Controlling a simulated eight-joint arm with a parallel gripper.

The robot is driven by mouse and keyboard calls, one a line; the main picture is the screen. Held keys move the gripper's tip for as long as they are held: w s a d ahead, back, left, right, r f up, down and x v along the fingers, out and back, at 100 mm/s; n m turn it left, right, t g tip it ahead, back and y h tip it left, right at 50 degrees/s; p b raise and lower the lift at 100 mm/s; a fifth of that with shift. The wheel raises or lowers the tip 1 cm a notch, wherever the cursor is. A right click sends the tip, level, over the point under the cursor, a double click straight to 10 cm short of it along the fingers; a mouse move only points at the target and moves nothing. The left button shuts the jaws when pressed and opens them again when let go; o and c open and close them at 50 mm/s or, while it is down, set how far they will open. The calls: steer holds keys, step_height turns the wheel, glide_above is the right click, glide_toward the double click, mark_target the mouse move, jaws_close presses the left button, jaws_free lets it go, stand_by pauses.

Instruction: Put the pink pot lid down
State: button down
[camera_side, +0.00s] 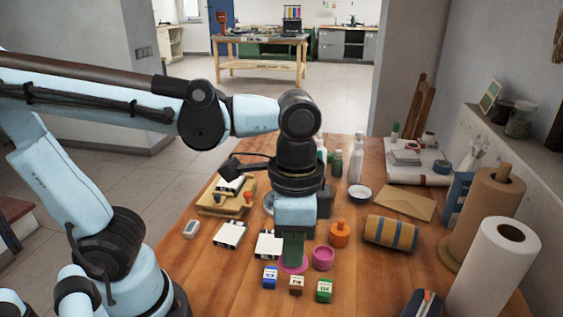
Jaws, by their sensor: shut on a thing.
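The pink pot lid (293,265) shows low on the wooden table, directly under my gripper (293,258). The gripper points straight down and is shut on the lid. The fingers cover most of the lid, and only parts of its pink rim show. I cannot tell whether the lid touches the table or hangs just above it. A small pink pot (323,258) stands just to the right of the lid.
An orange stamp-like object (340,234) and a striped roll (390,233) are to the right. Small blue, brown and green boxes (324,290) stand in front. White-topped boxes (229,234) and a wooden tray (213,209) are left. Paper rolls (495,267) stand far right.

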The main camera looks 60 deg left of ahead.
steer(key=s+a+f, duration=0.3)
steer(key=s+a, duration=0.1)
steer(key=s, duration=0.4)
steer(key=w+a+f, duration=0.1)
steer(key=a+f, duration=0.1)
steer(key=a, duration=0.1)
steer(key=w+a+f, duration=0.1)
steer(key=a+f, duration=0.1)
steer(key=a, duration=0.2)
steer(key=w+a+f, duration=0.2)
steer(key=a+f, duration=0.1)
steer(key=shift+w+a+f, duration=0.1)
steer(key=shift+a, duration=0.05)
steer(key=shift+f, duration=2.05)
steer(key=shift+f, duration=0.1)
steer(key=c, duration=1.1)
jaws_free()
